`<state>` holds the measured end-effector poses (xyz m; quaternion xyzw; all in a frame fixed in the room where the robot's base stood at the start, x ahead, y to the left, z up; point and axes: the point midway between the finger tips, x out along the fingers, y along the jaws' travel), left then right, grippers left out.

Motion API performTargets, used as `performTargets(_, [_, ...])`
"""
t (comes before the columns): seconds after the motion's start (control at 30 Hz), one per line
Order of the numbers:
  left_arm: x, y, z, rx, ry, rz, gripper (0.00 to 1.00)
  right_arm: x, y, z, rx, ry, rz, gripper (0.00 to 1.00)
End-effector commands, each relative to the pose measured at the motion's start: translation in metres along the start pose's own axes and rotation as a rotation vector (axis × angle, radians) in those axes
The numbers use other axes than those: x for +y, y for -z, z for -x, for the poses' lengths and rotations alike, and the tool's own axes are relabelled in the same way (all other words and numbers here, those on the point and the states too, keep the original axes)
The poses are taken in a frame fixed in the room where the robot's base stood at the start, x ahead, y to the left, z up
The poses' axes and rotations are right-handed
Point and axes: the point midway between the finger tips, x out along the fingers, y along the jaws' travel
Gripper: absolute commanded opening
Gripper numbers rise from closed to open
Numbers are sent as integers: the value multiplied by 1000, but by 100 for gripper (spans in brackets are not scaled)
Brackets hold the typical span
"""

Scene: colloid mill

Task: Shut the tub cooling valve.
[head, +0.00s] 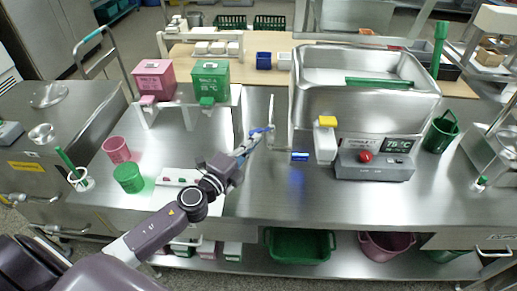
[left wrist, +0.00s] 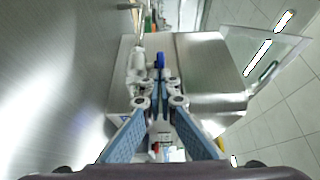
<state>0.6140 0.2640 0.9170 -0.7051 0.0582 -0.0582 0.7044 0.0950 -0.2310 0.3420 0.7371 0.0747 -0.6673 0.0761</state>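The tub is a steel tank (head: 312,103) on the steel table. On its left side a pipe carries a valve with a small blue handle (head: 262,130). The blue handle (left wrist: 160,60) also shows in the left wrist view, just beyond the fingertips. My left gripper (head: 246,146) reaches in from the lower left, close to the handle. In the left wrist view its fingers (left wrist: 160,92) stand apart with a narrow gap and nothing clearly held between them. Whether a fingertip touches the handle I cannot tell. My right gripper is not in view.
A control box (head: 374,166) with a red button and a yellow-topped white part (head: 326,140) stand before the tub. A blue piece (head: 300,156) is left of them. Pink (head: 153,80) and green (head: 210,82) bins and cups are at left. The table's front middle is clear.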

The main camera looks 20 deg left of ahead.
Motion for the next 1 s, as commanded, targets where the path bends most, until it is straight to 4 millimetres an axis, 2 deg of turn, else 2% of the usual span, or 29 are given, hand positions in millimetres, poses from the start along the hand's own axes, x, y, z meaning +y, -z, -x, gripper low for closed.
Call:
performTargets(0.3, [3, -23, -4, -5, 1, -4, 0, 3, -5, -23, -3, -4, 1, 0])
performTargets(0.4, [3, -31, -6, 76, 0, -5, 0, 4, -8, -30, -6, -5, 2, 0])
performTargets(0.7, [1, -39, -12, 272, 1, -3, 0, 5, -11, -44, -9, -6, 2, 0])
performTargets(1.0, [-1, -44, -17, 261, 1, -3, 0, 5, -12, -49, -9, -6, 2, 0])
